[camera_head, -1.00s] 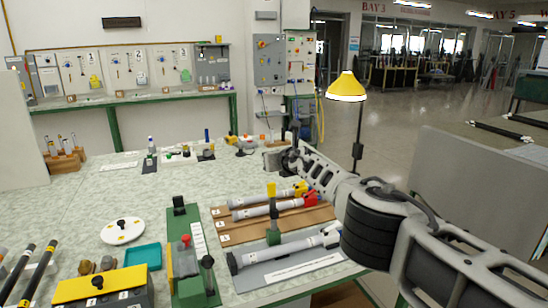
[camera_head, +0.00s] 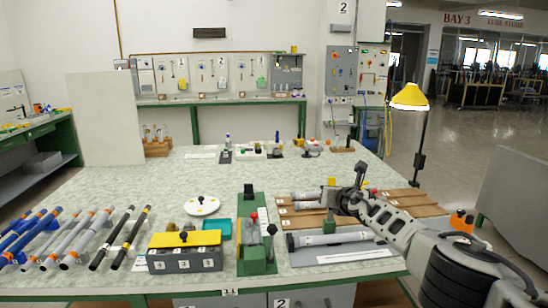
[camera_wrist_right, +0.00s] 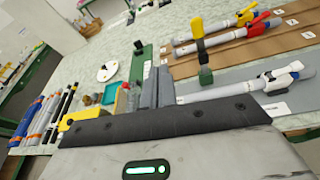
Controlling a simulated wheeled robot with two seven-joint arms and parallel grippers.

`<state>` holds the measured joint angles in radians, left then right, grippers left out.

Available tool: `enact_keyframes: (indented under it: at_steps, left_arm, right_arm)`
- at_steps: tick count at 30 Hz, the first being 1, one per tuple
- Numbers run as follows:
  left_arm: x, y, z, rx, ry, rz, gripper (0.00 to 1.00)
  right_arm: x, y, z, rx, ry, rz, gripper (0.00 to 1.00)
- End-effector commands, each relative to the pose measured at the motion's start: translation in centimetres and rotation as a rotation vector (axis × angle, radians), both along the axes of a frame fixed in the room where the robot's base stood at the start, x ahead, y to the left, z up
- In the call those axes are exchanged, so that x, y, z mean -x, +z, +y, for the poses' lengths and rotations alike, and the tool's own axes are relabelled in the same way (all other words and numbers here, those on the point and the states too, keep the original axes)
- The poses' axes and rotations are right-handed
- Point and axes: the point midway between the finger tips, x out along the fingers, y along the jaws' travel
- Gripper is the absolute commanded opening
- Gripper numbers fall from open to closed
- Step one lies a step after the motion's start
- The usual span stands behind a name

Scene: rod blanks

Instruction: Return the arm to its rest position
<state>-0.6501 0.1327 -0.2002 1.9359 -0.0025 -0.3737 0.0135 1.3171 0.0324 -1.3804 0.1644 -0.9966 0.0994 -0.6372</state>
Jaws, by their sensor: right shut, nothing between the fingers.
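My right arm (camera_head: 400,228) comes in from the lower right in the head view and reaches over the right part of the bench. Its gripper (camera_head: 346,198) is above the rod holders there and partly hard to make out. In the right wrist view the gripper's two grey fingers (camera_wrist_right: 157,84) are together with nothing between them. A grey rod with a white clamp (camera_wrist_right: 240,88) lies on a grey base board beyond the fingers, apart from them. My left gripper is not in view.
The green fixture (camera_head: 252,262) stands mid-bench, beside a yellow-topped box (camera_head: 186,240) and a white disc (camera_head: 202,205). Blue, grey and black rods (camera_head: 118,238) lie at the left. Brown boards (camera_head: 415,203) lie under the arm. A yellow lamp (camera_head: 410,97) stands at the right.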

Motion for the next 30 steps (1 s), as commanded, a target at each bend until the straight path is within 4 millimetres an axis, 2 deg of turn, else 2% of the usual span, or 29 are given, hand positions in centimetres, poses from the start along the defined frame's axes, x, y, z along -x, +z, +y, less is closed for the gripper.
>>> enact_keyframes:
  at_steps: [5, 8, 10, 14, 17, 20, 23, 27, 30]
  left_arm:
    - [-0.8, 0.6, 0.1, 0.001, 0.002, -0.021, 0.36]
    - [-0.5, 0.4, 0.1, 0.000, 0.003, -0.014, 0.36]
    - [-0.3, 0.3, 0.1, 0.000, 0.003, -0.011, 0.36]
    - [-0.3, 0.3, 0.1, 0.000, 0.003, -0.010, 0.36]
    - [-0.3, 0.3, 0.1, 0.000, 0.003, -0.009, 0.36]
    - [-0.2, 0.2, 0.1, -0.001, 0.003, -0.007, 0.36]
    - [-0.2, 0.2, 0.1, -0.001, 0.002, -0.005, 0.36]
    - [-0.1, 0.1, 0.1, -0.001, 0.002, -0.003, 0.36]
    - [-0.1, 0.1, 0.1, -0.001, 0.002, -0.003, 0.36]
  right_arm:
    - [1.9, -4.2, 4.0, -0.167, 0.004, 0.030, 0.00]
    - [3.6, -6.9, 6.7, -0.298, -0.009, 0.058, 0.00]
    - [5.4, -9.2, 8.9, -0.425, -0.031, 0.089, 0.00]
    - [11.1, -14.2, 13.2, -0.794, -0.163, 0.190, 0.00]
    - [16.1, -16.9, 14.4, -1.105, -0.353, 0.282, 0.00]
    - [21.2, -18.9, 13.5, -1.379, -0.589, 0.369, 0.00]
    - [26.5, -20.4, 11.2, -1.612, -0.858, 0.443, 0.00]
    - [34.6, -21.7, 6.4, -1.854, -1.259, 0.510, 0.00]
    - [39.6, -21.7, 3.4, -1.954, -1.489, 0.527, 0.00]
